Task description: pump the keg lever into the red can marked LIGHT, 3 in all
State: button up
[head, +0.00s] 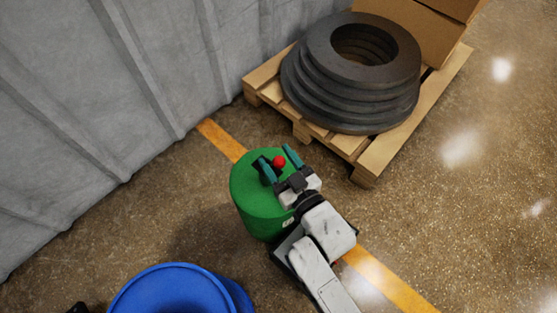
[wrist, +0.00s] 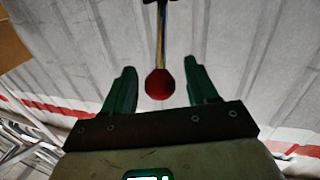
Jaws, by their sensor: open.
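The green keg (head: 256,215) stands on the floor in the head view, with my arm partly over its top and right side. Its lever ends in a red ball knob (head: 279,161). In the wrist view the red knob (wrist: 159,84) hangs on a thin metal rod (wrist: 162,35). My gripper (head: 278,165) is open above the keg top. In the wrist view the knob lies between the two green fingers of my gripper (wrist: 158,73), with a gap on each side. I cannot see a red can marked LIGHT in either view.
A blue drum (head: 180,290) stands at the bottom, left of my arm. A wooden pallet (head: 366,160) with stacked dark rings (head: 310,92) and cardboard boxes (head: 425,30) lies behind right. A grey wall (head: 80,110) runs along the left. Floor at right is clear.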

grip_shut()
dwell(0.5)
